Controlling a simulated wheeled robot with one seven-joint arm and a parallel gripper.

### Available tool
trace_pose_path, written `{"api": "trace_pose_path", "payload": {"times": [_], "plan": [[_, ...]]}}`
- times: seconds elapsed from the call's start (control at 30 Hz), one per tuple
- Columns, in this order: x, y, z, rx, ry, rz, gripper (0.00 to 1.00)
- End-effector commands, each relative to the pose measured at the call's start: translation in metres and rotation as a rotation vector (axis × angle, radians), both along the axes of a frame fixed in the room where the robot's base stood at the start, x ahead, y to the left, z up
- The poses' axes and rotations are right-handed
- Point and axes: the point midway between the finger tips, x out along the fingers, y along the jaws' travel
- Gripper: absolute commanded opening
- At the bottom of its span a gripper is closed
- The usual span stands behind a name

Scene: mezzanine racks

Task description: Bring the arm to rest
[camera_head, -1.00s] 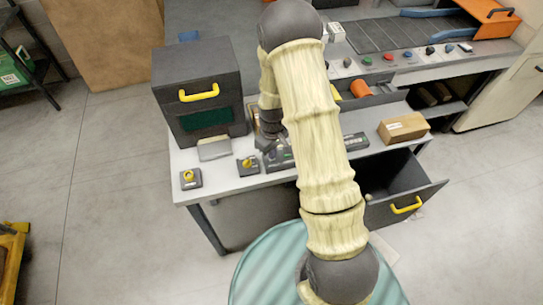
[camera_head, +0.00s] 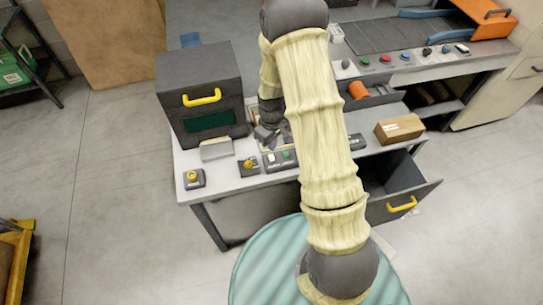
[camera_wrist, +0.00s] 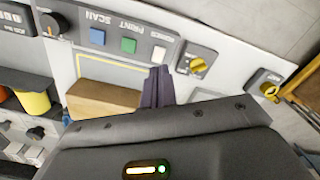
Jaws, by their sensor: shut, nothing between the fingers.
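My arm reaches out over the grey worktable (camera_head: 240,183) from the front. My gripper (camera_head: 266,138) is partly hidden behind the arm in the head view and is over the table, near the button panel (camera_head: 281,159). In the wrist view my gripper (camera_wrist: 157,86) shows its dark fingers shut together with nothing between them. They are beside a brown block (camera_wrist: 104,98) lying by a yellow outline. The SCAN and PRINT panel (camera_wrist: 115,42) lies beyond the fingertips.
A dark cabinet with a yellow handle (camera_head: 202,97) stands at the table's left. Yellow-knobbed switches (camera_head: 249,166) (camera_head: 194,179) sit along the front edge. A cardboard box (camera_head: 399,129) is at the right, above an open drawer (camera_head: 404,190).

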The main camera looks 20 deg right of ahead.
Motion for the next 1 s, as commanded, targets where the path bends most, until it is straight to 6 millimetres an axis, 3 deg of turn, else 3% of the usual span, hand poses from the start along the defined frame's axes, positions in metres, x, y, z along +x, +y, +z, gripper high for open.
{"api": "trace_pose_path", "payload": {"times": [0.6,0.77,1.0], "plan": [[-0.001,0.0,0.005,0.0,-0.004,-0.009,0.0],[-0.01,0.0,0.033,0.003,-0.034,-0.066,0.0],[-0.043,0.0,0.094,0.014,-0.1,-0.215,0.0]]}}
